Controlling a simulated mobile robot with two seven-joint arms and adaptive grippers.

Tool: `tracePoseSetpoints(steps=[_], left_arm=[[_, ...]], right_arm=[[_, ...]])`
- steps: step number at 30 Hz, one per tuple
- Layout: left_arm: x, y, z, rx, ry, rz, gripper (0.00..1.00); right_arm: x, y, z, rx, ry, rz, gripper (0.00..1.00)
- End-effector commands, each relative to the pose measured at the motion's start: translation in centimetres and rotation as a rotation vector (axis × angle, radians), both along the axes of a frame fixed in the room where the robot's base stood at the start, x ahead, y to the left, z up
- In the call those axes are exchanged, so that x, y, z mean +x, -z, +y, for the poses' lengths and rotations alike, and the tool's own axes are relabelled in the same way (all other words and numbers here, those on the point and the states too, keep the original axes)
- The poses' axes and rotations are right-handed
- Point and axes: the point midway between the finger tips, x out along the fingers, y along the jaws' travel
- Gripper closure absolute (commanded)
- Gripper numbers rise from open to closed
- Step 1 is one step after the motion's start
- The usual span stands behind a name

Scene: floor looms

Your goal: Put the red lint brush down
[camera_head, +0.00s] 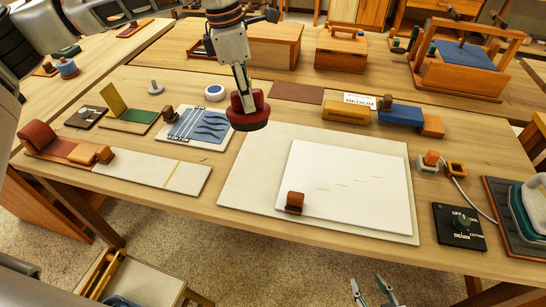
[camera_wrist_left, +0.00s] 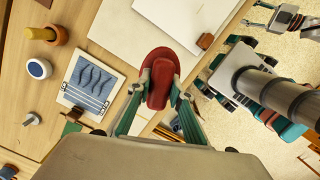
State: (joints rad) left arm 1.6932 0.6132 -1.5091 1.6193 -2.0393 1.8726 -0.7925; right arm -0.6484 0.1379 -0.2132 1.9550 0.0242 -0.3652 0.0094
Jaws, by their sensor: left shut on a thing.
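The red lint brush (camera_head: 247,112) has a dark round pad. My left gripper (camera_head: 241,82) is shut on its handle and holds it upright, over the back left corner of the pale board. In the left wrist view the brush (camera_wrist_left: 160,80) sits between the two green fingers. It appears raised above the table, but the gap below is hard to tell. My right gripper (camera_head: 372,293) is at the bottom of the head view, fingers apart and empty, in front of the table.
The pale board (camera_head: 235,185) carries a white sheet (camera_head: 345,180) and a brown block (camera_head: 295,202). A blue patterned board (camera_head: 197,126) lies left of the brush. A yellow-orange block (camera_head: 347,111) and blue block (camera_head: 400,115) stand right. A black dial panel (camera_head: 458,228) is front right.

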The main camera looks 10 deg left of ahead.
Motion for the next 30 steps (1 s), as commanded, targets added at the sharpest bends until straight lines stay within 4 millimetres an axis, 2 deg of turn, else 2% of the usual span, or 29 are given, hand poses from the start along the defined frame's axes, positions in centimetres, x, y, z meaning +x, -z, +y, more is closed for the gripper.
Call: tracePoseSetpoints(steps=[3,15,19,26,30], left_arm=[[-0.2,2.9,0.0,0.000,0.000,0.008,1.00],[-0.1,12.2,0.0,0.000,0.000,0.005,1.00],[-0.1,13.9,-0.1,-0.001,-0.001,0.003,1.00],[-0.1,15.3,-0.1,-0.001,0.000,0.002,1.00],[-0.1,17.3,0.0,-0.001,0.000,0.004,1.00]], right_arm=[[0.1,0.0,-0.2,-0.004,-0.001,-0.001,0.60],[0.4,-0.9,-0.1,-0.003,-0.001,-0.012,0.60],[0.4,-1.0,-0.1,-0.002,-0.001,-0.013,0.60],[0.3,-0.9,-0.1,-0.003,-0.001,-0.010,0.60],[0.2,-0.8,-0.1,-0.003,-0.002,-0.006,0.60]])
